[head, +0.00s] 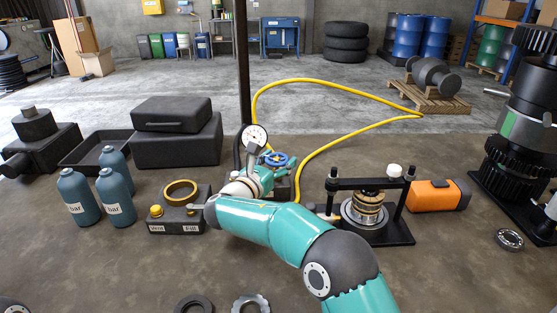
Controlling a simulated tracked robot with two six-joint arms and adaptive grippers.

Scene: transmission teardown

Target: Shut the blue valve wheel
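The blue valve wheel (275,158) sits near the middle of the head view, on a dark unit with a round pressure gauge (254,137) rising just left of it. My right arm comes in from the bottom right. My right gripper (268,168) is at the near side of the wheel, overlapping it in the picture. Whether it touches the wheel cannot be told. My own wrist hides most of the gripper, and its fingers cannot be made out clearly. My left gripper is not in view.
A yellow hose (328,84) curves behind the wheel. A dark block with a brass ring (180,190) and several blue-grey bottles (116,197) stand left. A black press frame (372,184) and an orange box (437,195) stand right. Open floor lies behind.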

